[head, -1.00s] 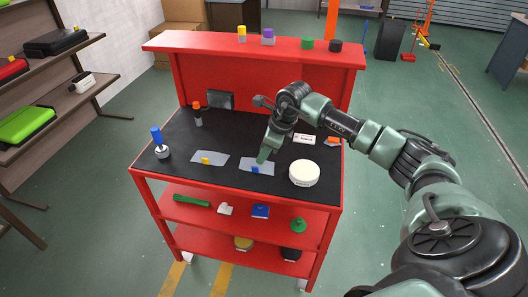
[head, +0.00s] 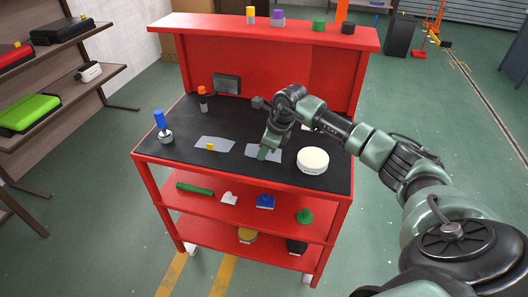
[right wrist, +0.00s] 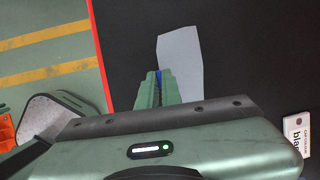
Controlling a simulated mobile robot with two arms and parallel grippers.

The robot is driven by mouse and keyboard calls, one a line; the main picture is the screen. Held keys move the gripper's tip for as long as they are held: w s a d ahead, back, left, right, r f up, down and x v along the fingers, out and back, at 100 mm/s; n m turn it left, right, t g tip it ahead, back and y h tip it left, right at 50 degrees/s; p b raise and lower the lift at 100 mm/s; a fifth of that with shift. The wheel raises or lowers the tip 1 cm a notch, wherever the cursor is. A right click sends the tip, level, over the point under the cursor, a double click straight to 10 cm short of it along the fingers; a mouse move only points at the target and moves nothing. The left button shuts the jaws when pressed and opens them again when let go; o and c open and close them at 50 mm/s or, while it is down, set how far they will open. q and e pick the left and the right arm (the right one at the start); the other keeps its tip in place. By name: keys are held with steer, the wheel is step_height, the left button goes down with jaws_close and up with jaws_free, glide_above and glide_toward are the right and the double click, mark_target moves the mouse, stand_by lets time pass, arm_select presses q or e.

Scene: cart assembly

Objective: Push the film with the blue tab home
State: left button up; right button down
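The grey film (head: 276,154) with the blue tab lies on the black cart top, left of the white round tub (head: 313,159). My right gripper (head: 262,154) is down over this film, pointing down, and hides the blue tab in the head view. In the right wrist view, the blue tab (right wrist: 158,76) shows between the tips of my right gripper (right wrist: 158,84), which are close together on it. The film (right wrist: 181,60) extends beyond the fingertips. My left gripper is not in view.
A second film (head: 224,142) with a yellow tab (head: 210,147) lies to the left. A blue-handled tool (head: 161,126) and an orange-topped tool (head: 203,98) stand farther left. A white label card (right wrist: 297,130) lies near the gripper. The red cart edge is in front.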

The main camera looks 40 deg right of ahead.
steer(key=shift+r+p, duration=1.15)
steer(key=shift+r, duration=0.85)
